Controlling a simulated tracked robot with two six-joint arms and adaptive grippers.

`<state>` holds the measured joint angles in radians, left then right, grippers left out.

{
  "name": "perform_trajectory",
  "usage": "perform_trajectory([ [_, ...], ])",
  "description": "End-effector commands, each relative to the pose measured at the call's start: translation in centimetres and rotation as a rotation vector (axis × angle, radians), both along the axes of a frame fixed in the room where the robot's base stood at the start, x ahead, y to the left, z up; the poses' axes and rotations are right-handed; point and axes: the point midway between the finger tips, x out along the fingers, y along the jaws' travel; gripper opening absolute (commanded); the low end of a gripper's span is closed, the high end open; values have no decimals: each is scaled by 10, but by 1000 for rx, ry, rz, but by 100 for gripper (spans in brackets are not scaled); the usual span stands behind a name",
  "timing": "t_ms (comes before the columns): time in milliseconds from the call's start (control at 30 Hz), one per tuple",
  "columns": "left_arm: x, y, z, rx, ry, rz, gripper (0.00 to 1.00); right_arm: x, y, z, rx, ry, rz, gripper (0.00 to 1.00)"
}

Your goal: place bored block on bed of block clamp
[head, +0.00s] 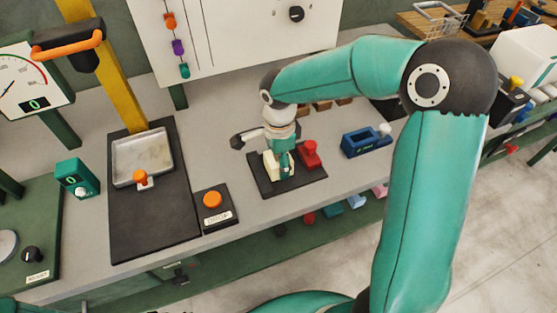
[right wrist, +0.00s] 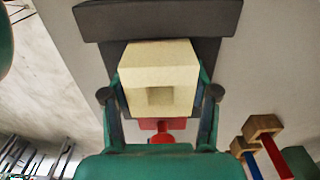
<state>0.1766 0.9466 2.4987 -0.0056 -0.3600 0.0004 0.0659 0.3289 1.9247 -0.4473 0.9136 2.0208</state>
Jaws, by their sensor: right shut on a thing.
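The cream bored block (head: 269,164) is between the fingers of my right gripper (head: 284,163). In the right wrist view the block (right wrist: 158,72) shows a squarish dark hole in its near face, with a finger on each side. The block clamp has a dark flat bed (head: 298,182) and a red part (head: 309,154) to the right of the block. The dark bed (right wrist: 122,62) and a bit of red (right wrist: 162,126) also show in the wrist view. The block is over the bed; I cannot tell whether it touches. My left gripper is not in view.
A blue device (head: 364,142) stands right of the clamp. A black box with an orange button (head: 212,199) and a press with a metal tray (head: 142,158) stand to the left. Wooden-headed pieces (right wrist: 262,127) lie nearby in the wrist view. The grey bench front edge runs close below the clamp.

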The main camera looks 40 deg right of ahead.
Motion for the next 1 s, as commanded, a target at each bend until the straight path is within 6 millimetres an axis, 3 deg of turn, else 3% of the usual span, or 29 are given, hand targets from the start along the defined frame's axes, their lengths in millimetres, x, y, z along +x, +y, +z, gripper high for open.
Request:
perform_trajectory([
  [67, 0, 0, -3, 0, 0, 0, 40, 0, 0, -3, 0, 0, 0, 26],
  [100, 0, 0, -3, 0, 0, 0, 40, 0, 0, -2, 0, 0, 0, 63],
  [233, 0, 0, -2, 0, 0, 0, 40, 0, 0, -2, 0, 0, 1, 85],
  [667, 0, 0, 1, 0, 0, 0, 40, 0, 0, 3, 0, -1, 0, 85],
  [767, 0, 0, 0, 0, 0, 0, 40, 1, 0, 13, -1, -4, 1, 85],
  [1000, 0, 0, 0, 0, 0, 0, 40, 1, 0, 59, 0, -6, 0, 85],
])
